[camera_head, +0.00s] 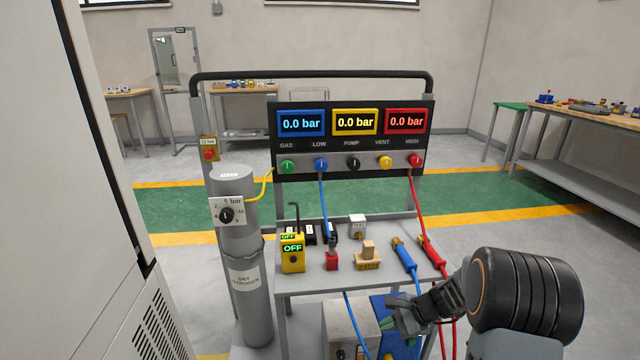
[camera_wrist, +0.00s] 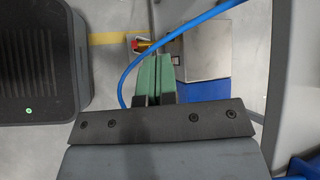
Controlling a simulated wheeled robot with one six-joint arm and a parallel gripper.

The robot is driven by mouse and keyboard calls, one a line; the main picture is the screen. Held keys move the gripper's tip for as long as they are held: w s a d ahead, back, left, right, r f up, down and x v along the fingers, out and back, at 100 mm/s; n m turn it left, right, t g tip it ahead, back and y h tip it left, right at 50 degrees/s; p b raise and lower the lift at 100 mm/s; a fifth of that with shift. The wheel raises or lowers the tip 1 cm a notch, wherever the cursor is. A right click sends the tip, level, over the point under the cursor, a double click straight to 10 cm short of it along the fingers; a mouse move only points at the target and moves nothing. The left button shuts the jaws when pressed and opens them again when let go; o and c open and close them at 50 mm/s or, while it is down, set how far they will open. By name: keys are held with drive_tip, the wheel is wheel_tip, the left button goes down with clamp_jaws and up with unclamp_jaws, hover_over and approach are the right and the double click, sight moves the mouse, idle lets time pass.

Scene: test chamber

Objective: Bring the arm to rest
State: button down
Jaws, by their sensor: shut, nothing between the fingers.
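My gripper (camera_head: 386,335) is low at the right front of the test cart, its green-tipped fingers below the cart's shelf (camera_head: 310,282). In the wrist view the two green fingers (camera_wrist: 156,75) lie side by side, closed together with nothing held. My dark, round arm joint fills the lower right of the head view. In the wrist view a blue hose (camera_wrist: 188,29) passes close to the fingers, and a grey metal box (camera_wrist: 212,50) is beyond them to the right. I cannot tell whether the hose touches the fingers.
The cart's panel shows three displays (camera_head: 355,121), each at 0.0 bar. A grey nitrogen cylinder (camera_head: 232,255) stands at the cart's left. Blue (camera_head: 404,254) and red (camera_head: 432,249) hose handles lie on the shelf near my arm. A white cabinet (camera_head: 60,180) blocks the left.

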drive_tip(key=s+r+n+h+p, duration=0.3)
drive_tip(key=s+r+n+p, duration=0.2)
drive_tip(key=r, duration=0.7)
drive_tip(key=s+a+r+n+t+h+p, duration=0.1)
drive_tip(key=s+r+n+p, duration=0.4)
drive_tip(key=r, duration=0.8)
drive_tip(key=s+r+n+h+p, duration=0.4)
drive_tip(key=s+r+p, duration=0.2)
drive_tip(key=r+p, duration=0.3)
wheel_tip(320, 180, up, 4)
drive_tip(key=shift+s+a+n+t+h, duration=0.25)
drive_tip(key=shift+s+n+t+h, duration=0.05)
drive_tip(key=shift+s+n, duration=0.1)
drive_tip(key=shift+d, duration=0.1)
